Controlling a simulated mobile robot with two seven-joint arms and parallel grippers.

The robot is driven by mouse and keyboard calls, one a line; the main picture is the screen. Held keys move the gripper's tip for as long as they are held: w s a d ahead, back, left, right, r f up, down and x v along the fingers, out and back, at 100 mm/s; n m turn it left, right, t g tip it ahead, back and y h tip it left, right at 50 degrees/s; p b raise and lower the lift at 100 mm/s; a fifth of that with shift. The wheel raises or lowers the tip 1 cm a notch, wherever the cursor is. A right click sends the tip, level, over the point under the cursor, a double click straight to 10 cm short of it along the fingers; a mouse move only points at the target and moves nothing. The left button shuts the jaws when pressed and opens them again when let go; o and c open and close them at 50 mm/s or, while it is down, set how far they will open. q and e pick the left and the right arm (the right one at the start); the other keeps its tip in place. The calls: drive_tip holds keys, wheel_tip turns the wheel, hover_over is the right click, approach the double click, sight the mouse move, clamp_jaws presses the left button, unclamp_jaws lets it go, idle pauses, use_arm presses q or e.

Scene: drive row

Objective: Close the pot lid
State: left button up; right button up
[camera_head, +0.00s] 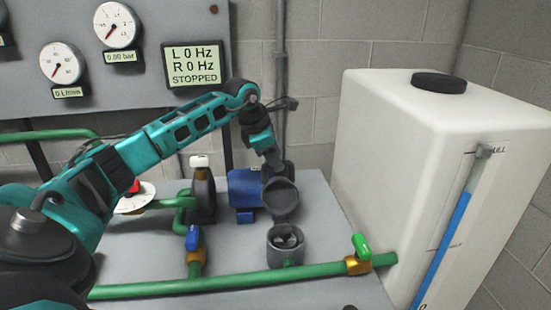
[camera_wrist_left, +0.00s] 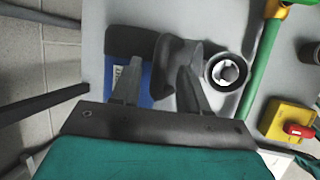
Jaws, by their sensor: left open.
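The grey pot (camera_head: 286,256) stands upright on the bench with its mouth open and a light part visible inside. Its dark round lid (camera_head: 281,200) is raised, tilted up at the pot's back side, in front of the blue motor. My left gripper (camera_head: 277,167) is just behind and above the lid, pointing down. In the left wrist view, the open fingers (camera_wrist_left: 158,82) have the dark lid (camera_wrist_left: 177,62) between or just beyond them; I cannot tell whether they touch it. The pot's rim (camera_wrist_left: 211,82) shows to the right of the fingers there. My right gripper is not in view.
The blue motor (camera_head: 243,188) stands behind the lid. A dark bottle (camera_head: 203,195) with a white cap is to the left. A green pipe (camera_head: 228,282) with a green-handled valve (camera_head: 360,247) crosses in front. A large white tank (camera_head: 391,150) blocks the right.

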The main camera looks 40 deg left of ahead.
use_arm(q)
drive_tip(key=shift+w+f, duration=0.2)
drive_tip(key=shift+f, duration=0.2)
drive_tip(key=shift+c, duration=0.2)
clamp_jaws()
